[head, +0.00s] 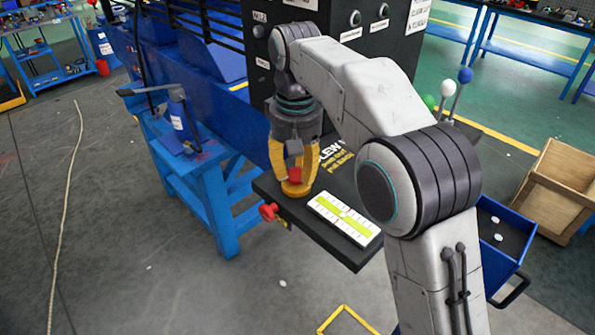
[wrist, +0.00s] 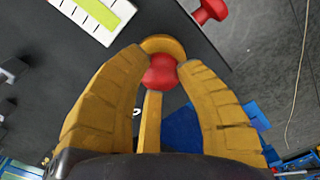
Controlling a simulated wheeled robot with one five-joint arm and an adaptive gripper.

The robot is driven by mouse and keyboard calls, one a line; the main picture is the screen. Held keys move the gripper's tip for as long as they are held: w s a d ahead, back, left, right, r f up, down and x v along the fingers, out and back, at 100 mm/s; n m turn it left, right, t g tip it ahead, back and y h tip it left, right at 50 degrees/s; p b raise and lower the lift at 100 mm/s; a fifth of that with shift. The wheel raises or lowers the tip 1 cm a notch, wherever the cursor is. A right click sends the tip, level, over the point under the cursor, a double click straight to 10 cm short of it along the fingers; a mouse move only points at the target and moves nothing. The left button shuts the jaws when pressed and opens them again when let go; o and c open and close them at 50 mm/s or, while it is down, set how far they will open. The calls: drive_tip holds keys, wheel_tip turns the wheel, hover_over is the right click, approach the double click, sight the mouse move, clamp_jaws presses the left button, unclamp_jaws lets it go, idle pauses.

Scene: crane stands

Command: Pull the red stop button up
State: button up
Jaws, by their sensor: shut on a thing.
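The red stop button (head: 295,174) stands on a yellow round base (head: 293,190) near the left end of a dark panel (head: 330,245). My gripper (head: 293,178) reaches down onto it from above, with yellow fingers on either side of the red cap. In the wrist view the button (wrist: 160,72) sits between the fingertips, with the yellow base's rim (wrist: 163,45) just beyond it. The fingers are shut on the button. The button's lower part is partly hidden by the fingers, so its height above the base is hard to tell.
A second red knob (head: 268,211) sticks out from the panel's front edge. A white and lime scale plate (head: 343,218) lies right of the button. A black cabinet (head: 380,55) rises behind. Levers with coloured balls (head: 447,88) and a blue open drawer (head: 505,237) are at right.

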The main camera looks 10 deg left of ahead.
drive_tip(key=shift+c, duration=1.3)
drive_tip(key=shift+r, duration=0.15)
drive_tip(key=shift+r+p, duration=0.25)
drive_tip(key=shift+p, duration=0.3)
clamp_jaws()
drive_tip(key=shift+r+p, duration=0.5)
drive_tip(key=shift+p, duration=0.05)
drive_tip(key=o, duration=1.2)
unclamp_jaws()
